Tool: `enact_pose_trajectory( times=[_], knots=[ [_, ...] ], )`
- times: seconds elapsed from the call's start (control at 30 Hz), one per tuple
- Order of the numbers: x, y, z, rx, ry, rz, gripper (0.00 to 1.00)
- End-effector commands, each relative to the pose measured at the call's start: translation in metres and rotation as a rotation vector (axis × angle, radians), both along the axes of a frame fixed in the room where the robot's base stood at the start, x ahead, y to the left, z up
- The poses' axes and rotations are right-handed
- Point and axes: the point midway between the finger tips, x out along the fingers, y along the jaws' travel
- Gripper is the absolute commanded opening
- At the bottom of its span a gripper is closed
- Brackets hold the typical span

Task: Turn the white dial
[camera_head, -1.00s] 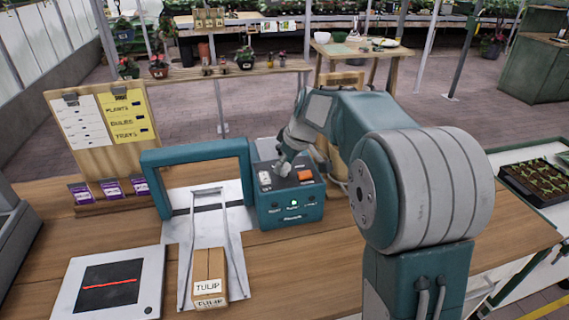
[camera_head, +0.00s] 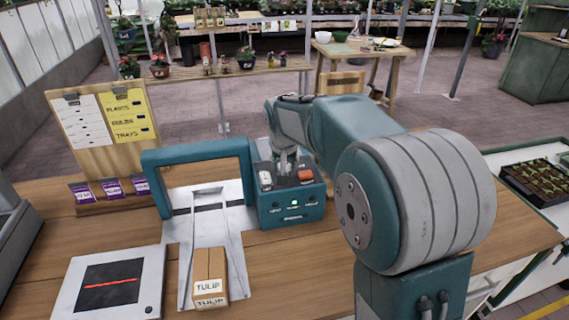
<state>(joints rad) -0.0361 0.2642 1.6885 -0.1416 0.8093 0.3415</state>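A teal control box (camera_head: 290,207) stands on the wooden table, right of the teal arch. Its dark top carries a small white control (camera_head: 265,179) at the left and an orange-red control (camera_head: 305,174) at the right. I cannot tell whether the white control is the dial. My gripper (camera_head: 285,170) points down over the middle of the box top, between these two controls. Its fingertips are at or just above the top, and contact is not clear. Its fingers are small and partly merged with the dark panel, so their opening and anything between them are hidden.
The teal arch (camera_head: 195,152) stands close left of the box over a white chute. A cardboard box marked TULIP (camera_head: 209,275) lies on the chute. A scanner plate (camera_head: 108,284) is at the front left. A clipboard stand (camera_head: 103,130) is behind.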

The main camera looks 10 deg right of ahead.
Motion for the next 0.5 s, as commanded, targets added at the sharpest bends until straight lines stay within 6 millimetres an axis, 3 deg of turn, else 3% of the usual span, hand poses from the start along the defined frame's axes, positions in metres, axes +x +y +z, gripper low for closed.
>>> enact_pose_trajectory(
  times=[0.5],
  knots=[
    [-0.0025,0.0023,-0.0066,0.001,0.02,-0.214,0.06]
  ],
)
